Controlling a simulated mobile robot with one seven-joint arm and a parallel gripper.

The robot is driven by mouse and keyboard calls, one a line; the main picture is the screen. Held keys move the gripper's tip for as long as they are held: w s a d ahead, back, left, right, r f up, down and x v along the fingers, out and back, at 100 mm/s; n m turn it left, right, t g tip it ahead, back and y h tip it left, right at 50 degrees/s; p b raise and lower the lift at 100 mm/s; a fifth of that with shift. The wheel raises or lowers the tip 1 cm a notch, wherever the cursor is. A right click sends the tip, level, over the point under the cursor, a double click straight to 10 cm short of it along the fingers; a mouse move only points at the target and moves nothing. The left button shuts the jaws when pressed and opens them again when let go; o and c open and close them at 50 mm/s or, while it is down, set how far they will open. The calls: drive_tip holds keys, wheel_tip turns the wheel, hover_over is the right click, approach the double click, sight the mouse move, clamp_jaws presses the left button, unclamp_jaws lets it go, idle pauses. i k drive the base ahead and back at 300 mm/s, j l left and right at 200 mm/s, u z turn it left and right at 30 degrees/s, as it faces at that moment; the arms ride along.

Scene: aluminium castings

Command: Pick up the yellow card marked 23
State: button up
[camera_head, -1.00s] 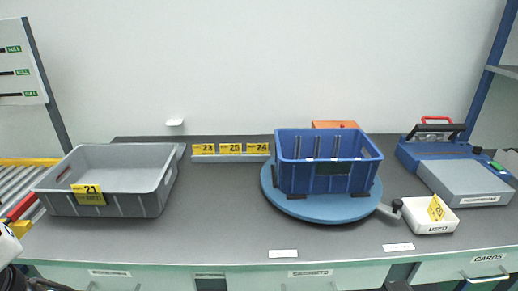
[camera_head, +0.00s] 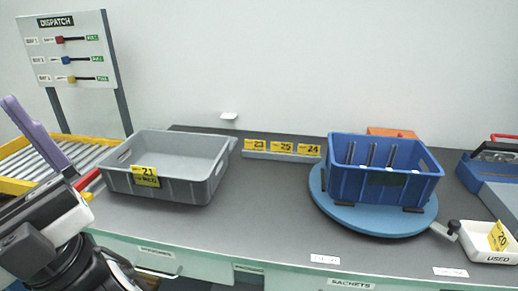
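The yellow card marked 23 (camera_head: 255,145) stands at the left end of a low grey holder at the back of the bench, near the wall. Cards marked 25 (camera_head: 282,147) and 24 (camera_head: 307,150) stand to its right in the same row. Part of my arm, black and white, fills the lower left corner, well left of and nearer than the card. A purple bar-like piece sticks up beside it; I cannot tell whether it is a finger. My fingertips cannot be made out clearly, and nothing of mine touches the card.
A grey bin (camera_head: 185,190) with card 21 (camera_head: 145,176) stands left of the holder. A blue crate (camera_head: 390,190) on a round blue turntable (camera_head: 375,222) stands right. A white USED tray (camera_head: 486,256) holds another yellow card. Bench before the holder is clear.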

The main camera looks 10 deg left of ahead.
sight(249, 145)
drive_tip(key=i+j+u, duration=0.45)
drive_tip(key=i+j, duration=0.15)
drive_tip(key=i, duration=0.75)
